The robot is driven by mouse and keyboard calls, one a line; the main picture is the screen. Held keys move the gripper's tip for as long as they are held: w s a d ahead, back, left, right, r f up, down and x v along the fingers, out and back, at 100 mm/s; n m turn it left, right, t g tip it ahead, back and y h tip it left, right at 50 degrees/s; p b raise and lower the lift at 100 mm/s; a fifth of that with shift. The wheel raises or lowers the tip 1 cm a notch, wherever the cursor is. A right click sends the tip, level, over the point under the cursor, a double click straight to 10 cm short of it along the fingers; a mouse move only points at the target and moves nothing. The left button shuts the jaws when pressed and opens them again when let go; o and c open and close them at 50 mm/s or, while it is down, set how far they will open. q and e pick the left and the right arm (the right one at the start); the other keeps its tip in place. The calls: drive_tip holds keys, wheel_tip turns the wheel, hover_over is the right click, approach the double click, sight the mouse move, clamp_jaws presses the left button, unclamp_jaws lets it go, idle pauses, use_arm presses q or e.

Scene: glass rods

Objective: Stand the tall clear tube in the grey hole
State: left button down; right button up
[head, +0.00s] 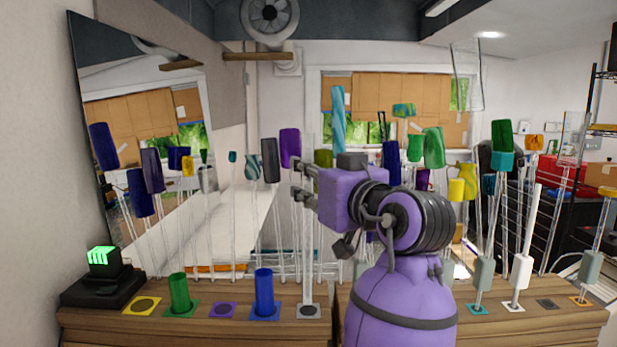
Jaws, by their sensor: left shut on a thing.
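My left gripper (300,181) is purple with dark jaws, at the middle of the head view. It is shut on the tall clear tube (308,240), which stands upright and is hard to make out against the clear rods behind. The tube's lower end lines up with the grey square with its hole (300,315) at the front of the wooden bench. I cannot tell whether the tube's foot is inside the hole or just above it. My right gripper is not in view.
Yellow, green, purple and blue squares lie left of the grey one; a green cylinder (180,293) and a blue cylinder (264,292) stand on two. Many clear rods with coloured tops crowd behind. A mirror (150,130) leans at left.

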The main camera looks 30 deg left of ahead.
sight(311, 217)
use_arm(q)
drive_tip(key=shift+d+f+b, duration=0.1)
drive_tip(key=shift+f+b, duration=0.75)
drive_tip(key=shift+f, duration=2.25)
drive_tip(key=shift+s+f, duration=0.1)
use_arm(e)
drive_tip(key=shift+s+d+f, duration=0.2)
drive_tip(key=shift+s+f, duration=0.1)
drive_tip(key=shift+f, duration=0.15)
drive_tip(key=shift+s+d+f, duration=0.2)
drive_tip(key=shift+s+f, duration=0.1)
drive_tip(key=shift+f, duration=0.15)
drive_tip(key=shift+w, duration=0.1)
use_arm(q)
drive_tip(key=shift+f, duration=0.35)
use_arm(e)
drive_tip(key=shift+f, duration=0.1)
use_arm(q)
drive_tip(key=c, duration=1.6)
unclamp_jaws()
drive_tip(key=shift+o, duration=0.2)
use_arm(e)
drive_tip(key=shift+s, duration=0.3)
